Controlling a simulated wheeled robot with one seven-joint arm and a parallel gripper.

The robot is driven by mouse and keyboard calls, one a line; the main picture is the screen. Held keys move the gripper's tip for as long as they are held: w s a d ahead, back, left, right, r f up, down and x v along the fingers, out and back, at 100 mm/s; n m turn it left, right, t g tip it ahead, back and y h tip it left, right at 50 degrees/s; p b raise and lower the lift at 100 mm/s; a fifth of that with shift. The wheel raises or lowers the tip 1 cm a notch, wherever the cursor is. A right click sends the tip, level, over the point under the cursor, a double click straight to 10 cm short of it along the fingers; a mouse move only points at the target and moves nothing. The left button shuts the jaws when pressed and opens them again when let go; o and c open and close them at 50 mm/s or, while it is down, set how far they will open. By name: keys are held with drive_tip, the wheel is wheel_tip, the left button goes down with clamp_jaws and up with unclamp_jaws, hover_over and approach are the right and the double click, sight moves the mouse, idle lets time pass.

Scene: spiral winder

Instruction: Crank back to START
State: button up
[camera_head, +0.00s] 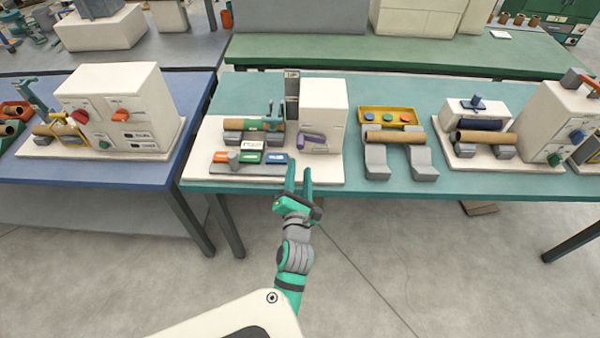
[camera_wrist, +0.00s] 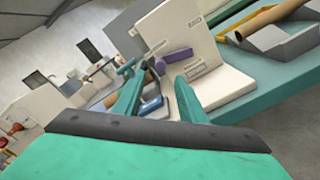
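The winder's cream housing (camera_head: 325,103) stands on a pale base plate (camera_head: 328,176) on the teal table. A purple crank handle (camera_head: 312,139) sticks out of its front face, tilted slightly; it also shows in the wrist view (camera_wrist: 177,56). Small labels are on that face, but I cannot read START. A brown tube with a green part (camera_head: 262,125) lies to the left of the housing. My gripper (camera_head: 298,170) is open and empty, at the front edge of the base plate, below and in front of the crank and apart from it. It also shows in the wrist view (camera_wrist: 157,77).
A low panel with orange, green and blue blocks (camera_head: 249,164) sits just left of my gripper. A grey upright (camera_head: 291,97) stands beside the housing. To the right, a brown tube (camera_head: 396,137) rests on grey supports near a yellow tray (camera_head: 365,115).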

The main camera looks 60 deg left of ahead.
drive_tip(key=shift+d, duration=0.1)
drive_tip(key=shift+w+f, duration=0.15)
drive_tip(key=shift+w, duration=0.1)
drive_tip(key=c, duration=0.8)
drive_tip(key=w+f+t, duration=0.1)
drive_tip(key=w+d+f+t, duration=0.1)
drive_tip(key=w+d+f+t+h, duration=0.1)
drive_tip(key=w, duration=0.1)
clamp_jaws()
drive_tip(key=n+g+y, duration=0.2)
drive_tip(key=n+y, duration=0.2)
drive_tip(key=n, duration=0.6)
approach(302, 171)
wheel_tip(302, 171, up, 3)
drive_tip(key=x, duration=1)
drive_tip(key=shift+w, duration=0.1)
drive_tip(key=shift+s+a+r, duration=0.1)
drive_tip(key=shift+s+r, duration=0.1)
drive_tip(key=shift+r, duration=1.75)
